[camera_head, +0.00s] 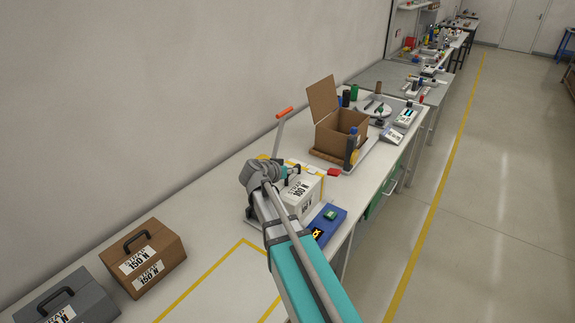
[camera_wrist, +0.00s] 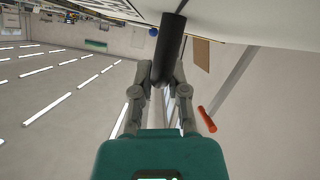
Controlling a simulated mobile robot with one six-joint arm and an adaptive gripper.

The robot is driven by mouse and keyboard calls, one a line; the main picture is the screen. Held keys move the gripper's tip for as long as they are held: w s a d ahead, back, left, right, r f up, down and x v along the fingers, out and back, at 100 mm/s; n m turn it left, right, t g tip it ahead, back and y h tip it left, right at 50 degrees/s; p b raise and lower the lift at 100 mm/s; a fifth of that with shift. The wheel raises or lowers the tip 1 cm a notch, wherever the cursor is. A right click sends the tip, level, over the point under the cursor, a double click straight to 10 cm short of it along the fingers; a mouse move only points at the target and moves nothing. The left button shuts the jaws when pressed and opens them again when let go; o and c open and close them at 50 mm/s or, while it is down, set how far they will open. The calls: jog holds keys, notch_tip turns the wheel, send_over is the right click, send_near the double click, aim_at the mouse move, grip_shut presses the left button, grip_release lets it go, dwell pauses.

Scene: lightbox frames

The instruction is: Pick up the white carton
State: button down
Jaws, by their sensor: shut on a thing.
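The white carton (camera_head: 303,194) with a black-lettered label stands on or just over the long white bench, partly hidden by my arm. I cannot tell whether it touches the bench. My gripper (camera_head: 291,173) is at its top. In the wrist view my gripper (camera_wrist: 162,82) has its two fingers shut on the carton's black bar handle (camera_wrist: 171,40). The pale surface beyond the handle is cut off by the frame.
A blue case (camera_head: 327,223) sits close at the carton's right. An orange-gripped lever (camera_head: 284,112) rises behind it and shows in the wrist view (camera_wrist: 207,119). An open cardboard box (camera_head: 340,136) stands farther back. Brown (camera_head: 143,258) and grey (camera_head: 67,300) cartons stand at lower left.

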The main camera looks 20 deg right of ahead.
jog(key=shift+s+a+r+p, duration=0.15)
jog(key=shift+s+r+p, duration=0.2)
jog(key=shift+s, duration=0.5)
jog(key=shift+s+a+r+p, duration=0.15)
jog(key=shift+s+r, duration=0.3)
jog(key=shift+s, duration=0.4)
jog(key=shift+f, duration=0.1)
